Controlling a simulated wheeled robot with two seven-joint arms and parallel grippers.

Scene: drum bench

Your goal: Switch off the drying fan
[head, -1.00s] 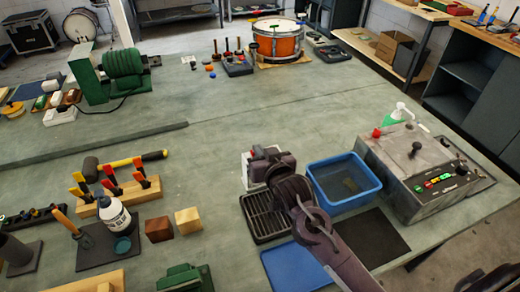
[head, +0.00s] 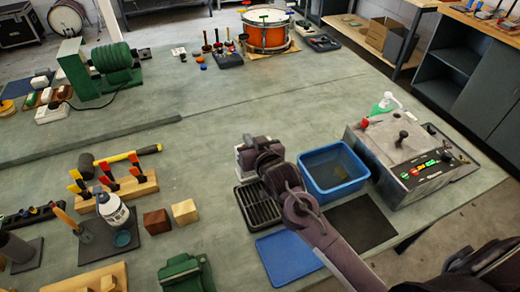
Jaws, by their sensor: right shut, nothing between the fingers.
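The likely drying fan is a pale box (head: 241,163) beside a black slatted grille (head: 258,206), left of the blue tub; I cannot tell this for certain. My right gripper (head: 249,146) is shut and empty, at the top of the pale box. It hides much of the box's top, and any switch there is covered. I cannot tell whether the fingers touch it.
A blue tub (head: 333,191) and a grey control box (head: 404,160) with coloured buttons stand to the right. The bench is clear behind the gripper.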

